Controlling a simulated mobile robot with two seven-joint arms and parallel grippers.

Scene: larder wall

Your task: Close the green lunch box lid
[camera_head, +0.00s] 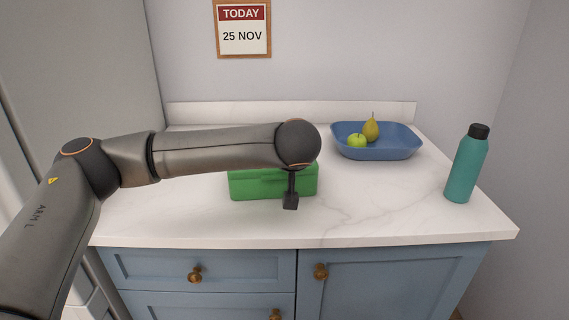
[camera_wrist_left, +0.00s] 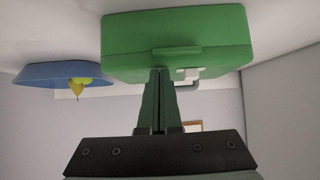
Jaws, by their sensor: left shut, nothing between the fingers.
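The green lunch box (camera_head: 270,184) stands on the white counter, its top partly hidden behind my left arm in the head view. In the left wrist view, which is upside down, the box (camera_wrist_left: 175,30) shows its front and a small front tab (camera_wrist_left: 177,51). Its lid (camera_wrist_left: 190,66) looks down on the box, with no gap visible; the back edge cannot be seen. My left gripper (camera_head: 290,202) is shut and empty, in front of the right part of the box. Its fingertips (camera_wrist_left: 160,72) overlap the box in the wrist view; contact cannot be told.
A blue tray (camera_head: 376,153) with a green apple (camera_head: 357,141) and a pear (camera_head: 371,128) stands at the back right. A teal bottle (camera_head: 466,168) stands near the right edge. The counter (camera_head: 375,205) between box and bottle is clear.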

